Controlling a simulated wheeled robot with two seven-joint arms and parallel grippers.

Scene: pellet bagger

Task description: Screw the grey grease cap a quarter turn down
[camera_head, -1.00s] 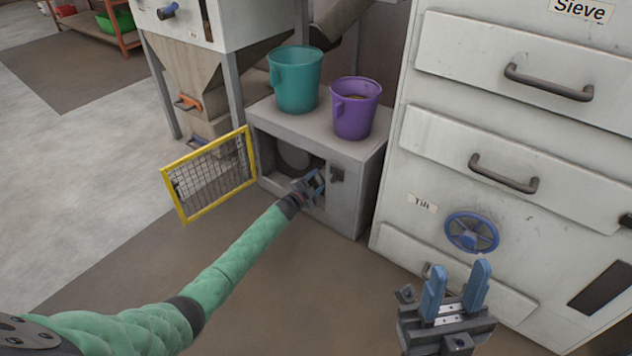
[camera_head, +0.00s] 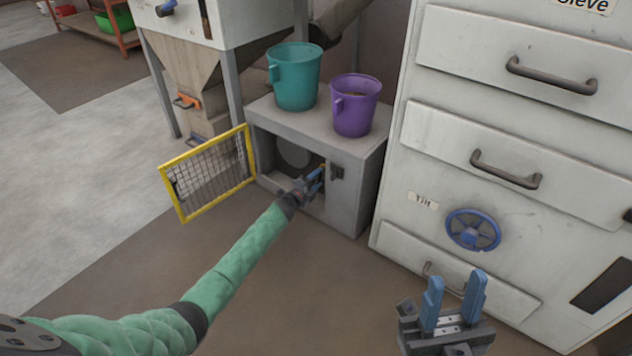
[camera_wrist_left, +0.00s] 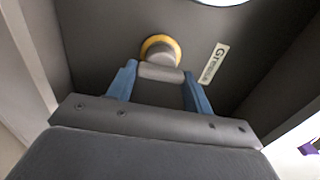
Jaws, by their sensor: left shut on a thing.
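The grey grease cap (camera_wrist_left: 159,66) is in the left wrist view, on the dark inner wall of the housing beside a label reading "Grease". A yellow ring (camera_wrist_left: 160,42) sits around its base. My left gripper (camera_wrist_left: 160,76) is shut on the cap, with one blue finger on each side. In the head view my left gripper (camera_head: 316,181) reaches into the opening of the grey housing (camera_head: 348,200), and the cap is too small and covered to make out there. My right gripper (camera_head: 453,297) is open and empty in front of the white cabinet.
A yellow-framed mesh door (camera_head: 208,172) stands open left of the opening. A teal bucket (camera_head: 295,78) and a purple bucket (camera_head: 354,107) stand on the housing. The white cabinet (camera_head: 440,190) with a blue handwheel (camera_head: 473,230) is at right. The floor in front is clear.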

